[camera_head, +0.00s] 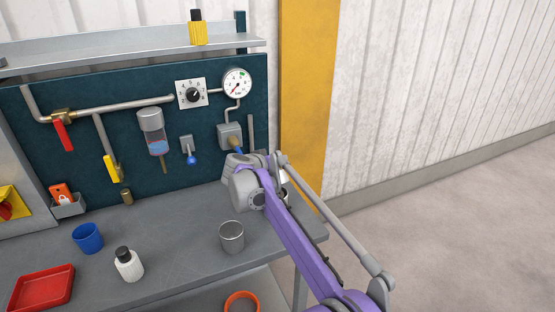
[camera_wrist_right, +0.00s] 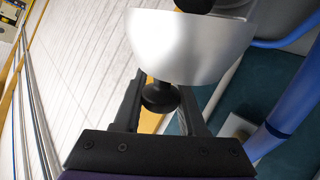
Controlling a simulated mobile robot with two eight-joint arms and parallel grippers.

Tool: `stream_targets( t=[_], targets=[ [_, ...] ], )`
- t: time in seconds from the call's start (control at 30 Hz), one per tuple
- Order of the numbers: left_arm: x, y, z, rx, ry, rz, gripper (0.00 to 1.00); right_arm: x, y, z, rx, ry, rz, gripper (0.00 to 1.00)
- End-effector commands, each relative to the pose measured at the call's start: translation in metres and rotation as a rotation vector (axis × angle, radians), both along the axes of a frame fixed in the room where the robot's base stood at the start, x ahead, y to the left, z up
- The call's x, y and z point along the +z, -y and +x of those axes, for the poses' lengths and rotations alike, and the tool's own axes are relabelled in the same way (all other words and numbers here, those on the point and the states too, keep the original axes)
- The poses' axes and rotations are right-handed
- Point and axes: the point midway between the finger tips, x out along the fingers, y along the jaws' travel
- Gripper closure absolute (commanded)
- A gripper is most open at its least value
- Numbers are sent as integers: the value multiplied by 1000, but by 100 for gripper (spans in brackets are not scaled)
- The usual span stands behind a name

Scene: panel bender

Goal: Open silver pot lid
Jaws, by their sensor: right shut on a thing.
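In the right wrist view, a smooth silver lid-like piece (camera_wrist_right: 190,45) with a black knob (camera_wrist_right: 160,95) fills the upper middle. My right gripper (camera_wrist_right: 161,92) has its dark fingers on either side of the knob and is shut on it. In the head view, my right wrist is over the right end of the bench and hides the fingers. My left gripper is not in view.
The grey bench (camera_head: 185,250) holds a steel cup (camera_head: 231,237), a white bottle with a black cap (camera_head: 128,264), a blue cup (camera_head: 88,238) and a red tray (camera_head: 42,288). Behind is a dark panel (camera_head: 75,165) with pipes, valves and a gauge (camera_head: 237,84).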

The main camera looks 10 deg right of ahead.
Motion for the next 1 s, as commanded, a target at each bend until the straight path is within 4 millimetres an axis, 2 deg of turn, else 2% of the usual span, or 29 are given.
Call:
stream_targets(
  t=[0.53,0.57,0.7,1.0],
  targets=[
    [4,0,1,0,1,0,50,0,-1,3,2,-26,-11,100],
    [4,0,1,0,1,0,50,0,-1,3,2,-26,-11,54],
    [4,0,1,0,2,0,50,0,-1,2,1,-27,-10,29],
    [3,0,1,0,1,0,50,1,-1,2,1,-27,-10,29]
  ],
)
